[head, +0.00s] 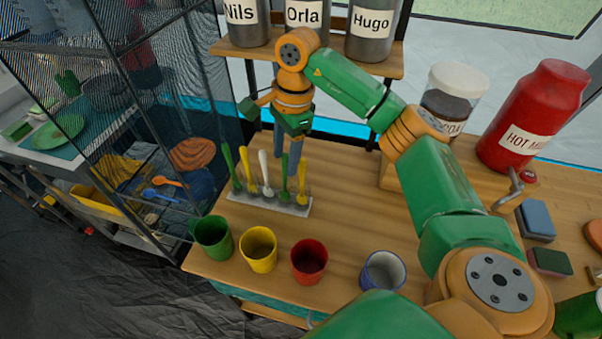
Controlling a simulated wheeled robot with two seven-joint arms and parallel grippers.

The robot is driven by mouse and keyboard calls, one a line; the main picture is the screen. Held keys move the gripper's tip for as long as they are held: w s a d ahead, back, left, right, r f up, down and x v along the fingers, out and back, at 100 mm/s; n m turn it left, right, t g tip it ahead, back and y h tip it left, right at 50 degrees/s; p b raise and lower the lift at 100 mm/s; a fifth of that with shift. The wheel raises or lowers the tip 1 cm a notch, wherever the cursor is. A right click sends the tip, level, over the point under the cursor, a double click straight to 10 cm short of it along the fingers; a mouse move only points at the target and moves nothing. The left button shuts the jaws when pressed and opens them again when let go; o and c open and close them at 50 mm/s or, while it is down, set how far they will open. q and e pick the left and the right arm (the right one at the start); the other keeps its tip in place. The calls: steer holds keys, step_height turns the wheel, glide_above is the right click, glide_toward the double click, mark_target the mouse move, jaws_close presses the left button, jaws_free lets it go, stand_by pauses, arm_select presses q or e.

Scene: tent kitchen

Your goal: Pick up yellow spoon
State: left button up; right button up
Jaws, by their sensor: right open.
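A pale rack (270,203) on the wooden table holds several upright spoons in a row. One yellow spoon (246,170) stands second from the left, beside a green one. Another yellow spoon (302,183) stands at the right end. Between them are a white spoon (265,172) and a green spoon (284,180). My right gripper (287,153) points down just over the right half of the rack. It is open, and no spoon shows between its fingers. Its exact distance from the spoon tops is hard to tell. My left gripper is out of view.
Green (213,238), yellow (258,249), red (309,261) and white-blue (382,270) cups line the front edge. Labelled canisters (306,22) stand on a shelf behind. A jar (452,92) and a red bottle (532,115) stand right. A dark mesh rack (120,110) stands left.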

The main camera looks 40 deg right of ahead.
mark_target(305, 161)
steer(key=d, duration=0.1)
steer(key=d+h+b, duration=0.1)
steer(key=d, duration=0.1)
steer(key=shift+s+d+f, duration=0.15)
steer(key=shift+s+d, duration=0.1)
steer(key=shift+s, duration=0.15)
steer(key=shift+s+d+f+h+b, duration=0.15)
steer(key=shift+s+h+b, duration=0.15)
steer(key=shift+b, duration=0.15)
steer(key=f, duration=0.2)
steer(key=f+p, duration=0.1)
steer(key=f, duration=0.3)
steer(key=shift+w+f+p, duration=0.2)
steer(key=shift+w+p, duration=0.15)
steer(key=shift+s, duration=0.1)
steer(key=shift+c, duration=0.5)
jaws_close()
